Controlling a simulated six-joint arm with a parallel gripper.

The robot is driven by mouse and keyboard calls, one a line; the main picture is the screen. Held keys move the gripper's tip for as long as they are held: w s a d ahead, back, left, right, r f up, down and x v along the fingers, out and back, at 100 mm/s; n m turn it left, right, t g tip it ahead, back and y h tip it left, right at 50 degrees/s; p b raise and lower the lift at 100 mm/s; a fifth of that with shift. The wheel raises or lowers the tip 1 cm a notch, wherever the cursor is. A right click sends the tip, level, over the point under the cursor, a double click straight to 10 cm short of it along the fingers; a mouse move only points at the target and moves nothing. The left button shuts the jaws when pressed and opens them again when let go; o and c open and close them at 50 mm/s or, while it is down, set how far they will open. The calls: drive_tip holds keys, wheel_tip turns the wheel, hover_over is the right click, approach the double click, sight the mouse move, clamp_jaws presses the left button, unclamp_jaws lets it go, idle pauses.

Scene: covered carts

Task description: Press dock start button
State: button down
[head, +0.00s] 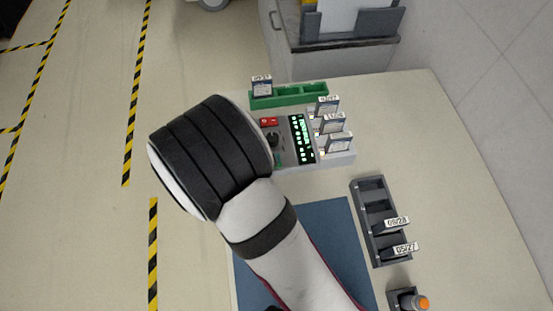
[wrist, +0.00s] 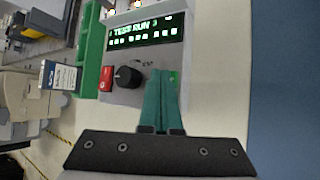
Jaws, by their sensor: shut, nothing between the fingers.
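The grey dock (head: 340,158) stands on the table, with a lit green display (head: 302,139) that reads "TEST RUN" in the wrist view (wrist: 143,31). Beside the display are a red switch or button (wrist: 106,78), a black knob (wrist: 127,77) and a green button (wrist: 174,79). The green button is partly hidden behind my fingertips; a bit of green also shows in the head view (head: 278,160). My gripper (wrist: 161,72) is shut and empty, its teal fingers together over the panel at the green button. I cannot tell whether they touch it. My arm hides the gripper in the head view.
Several label-topped modules (head: 333,124) stand in the dock's right side. A green rack (head: 290,96) with one module (head: 261,86) is behind it. A dark rack (head: 370,218), an orange-topped item (head: 421,303) and a blue mat (head: 335,235) lie nearer.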

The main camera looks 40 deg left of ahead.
idle(0.3)
drive_tip(key=shift+r, duration=0.8)
drive_tip(key=shift+r, duration=2.5)
wheel_tip(320, 180, up, 7)
